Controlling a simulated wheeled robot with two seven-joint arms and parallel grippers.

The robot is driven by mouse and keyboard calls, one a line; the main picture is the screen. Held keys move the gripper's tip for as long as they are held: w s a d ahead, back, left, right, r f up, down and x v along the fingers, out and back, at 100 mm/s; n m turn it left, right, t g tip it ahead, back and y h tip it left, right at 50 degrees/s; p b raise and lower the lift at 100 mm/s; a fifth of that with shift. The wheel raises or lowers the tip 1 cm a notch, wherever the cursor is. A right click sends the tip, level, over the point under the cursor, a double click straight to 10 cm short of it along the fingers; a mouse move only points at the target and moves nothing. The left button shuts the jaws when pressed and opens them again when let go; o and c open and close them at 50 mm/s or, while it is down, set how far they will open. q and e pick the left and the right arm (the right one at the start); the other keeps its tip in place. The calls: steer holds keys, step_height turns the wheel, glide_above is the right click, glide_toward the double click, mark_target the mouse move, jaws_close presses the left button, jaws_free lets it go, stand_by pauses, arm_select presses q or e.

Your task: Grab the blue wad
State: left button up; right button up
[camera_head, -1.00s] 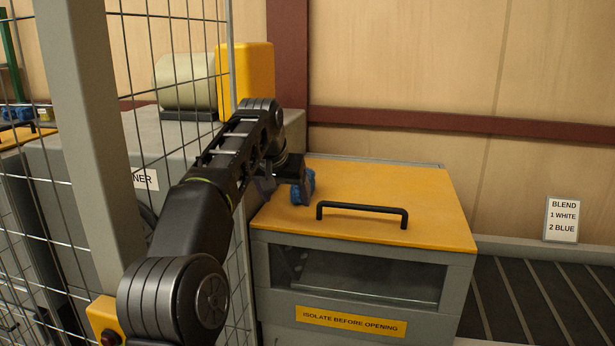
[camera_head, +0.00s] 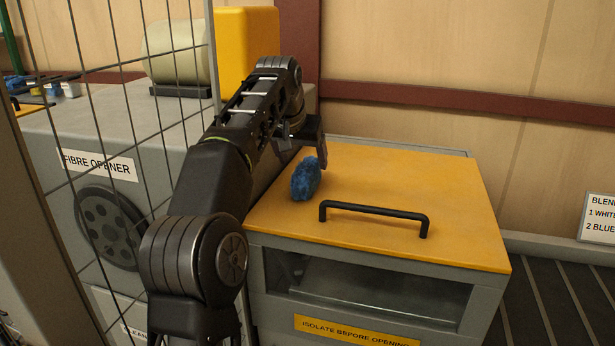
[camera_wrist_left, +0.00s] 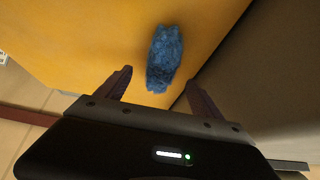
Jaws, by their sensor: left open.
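The blue wad (camera_head: 306,179) is a fuzzy, elongated tuft lying on the yellow lid (camera_head: 400,180) of a grey box, near the lid's left edge. My left gripper (camera_head: 302,146) is open and empty just behind the wad in the head view. In the left wrist view the wad (camera_wrist_left: 164,58) lies ahead of the two spread fingers (camera_wrist_left: 158,88), its near end about level with the fingertips. I see no contact between fingers and wad. My right gripper is not in view.
A black handle (camera_head: 375,212) stands up from the lid right of the wad. A wire mesh fence (camera_head: 110,130) and a grey machine labelled FIBRE OPENER (camera_head: 98,165) stand to the left. The lid's right half is clear.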

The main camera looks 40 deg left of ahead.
arm_select(q)
steer(key=shift+x, duration=1.2)
steer(key=shift+p+x, duration=0.7)
steer(key=shift+x, duration=1.9)
steer(key=shift+a, duration=0.15)
steer(key=shift+r, duration=0.1)
steer(key=c, duration=1.5)
